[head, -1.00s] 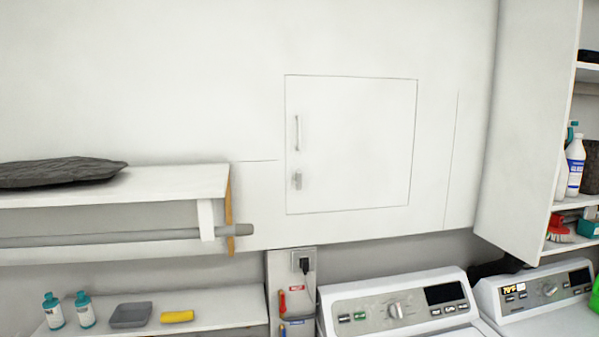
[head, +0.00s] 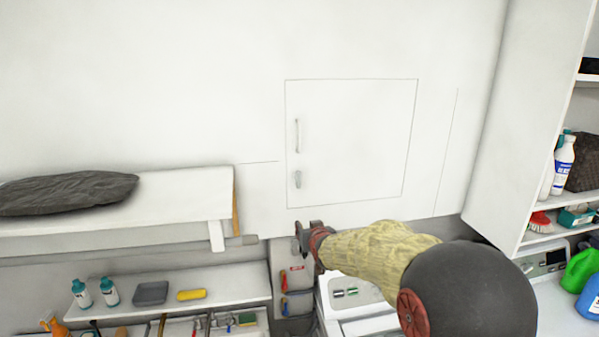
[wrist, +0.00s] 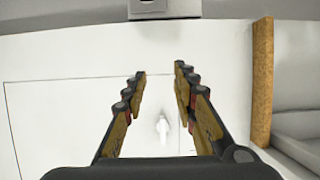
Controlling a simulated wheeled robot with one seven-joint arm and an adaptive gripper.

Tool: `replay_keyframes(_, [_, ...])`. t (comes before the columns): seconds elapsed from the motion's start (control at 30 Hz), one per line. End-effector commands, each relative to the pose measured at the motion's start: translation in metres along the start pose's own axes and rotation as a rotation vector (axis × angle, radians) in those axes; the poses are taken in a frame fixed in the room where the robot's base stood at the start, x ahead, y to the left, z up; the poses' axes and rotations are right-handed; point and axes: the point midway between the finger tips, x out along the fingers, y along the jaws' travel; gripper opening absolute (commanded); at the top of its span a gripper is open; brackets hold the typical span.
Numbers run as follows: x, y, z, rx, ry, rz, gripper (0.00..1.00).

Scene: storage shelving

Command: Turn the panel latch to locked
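The white panel door (head: 360,140) is closed flush in the white wall. A slim vertical handle (head: 297,135) is near its left edge, and the small grey latch (head: 297,180) is below it. In the head view the latch looks roughly upright. My gripper (head: 302,236) is below the panel's lower left corner, apart from the latch. In the wrist view my gripper (wrist: 160,72) has its two fingers spread with nothing between them. The latch (wrist: 162,128) shows beyond and between the fingers. The handle cannot be made out there.
A white shelf (head: 190,190) with a dark cushion-like thing (head: 68,192) is left of the panel. Its brown end (wrist: 262,80) shows in the wrist view. An open cabinet door (head: 520,130) is at the right. A washing machine (head: 345,295) stands below. The wall around the panel is clear.

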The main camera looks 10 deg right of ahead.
Motion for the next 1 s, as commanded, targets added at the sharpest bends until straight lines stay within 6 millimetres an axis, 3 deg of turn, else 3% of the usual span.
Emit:
replay_keyframes(0.03, [0.006, 0.0, -0.027, 0.0, 0.085, 0.0, 0.28])
replay_keyframes(0.1, [0.006, 0.0, -0.06, 0.0, 0.193, 0.0, 0.28])
replay_keyframes(0.2, [0.001, 0.0, -0.094, 0.0, 0.307, 0.0, 0.28])
replay_keyframes(0.3, [-0.004, 0.0, -0.113, 0.0, 0.371, 0.0, 0.28])
replay_keyframes(0.47, [-0.003, 0.0, -0.122, 0.0, 0.397, 0.0, 0.28])
replay_keyframes(1.0, [0.056, 0.0, -0.147, 0.0, 0.395, 0.0, 0.28])
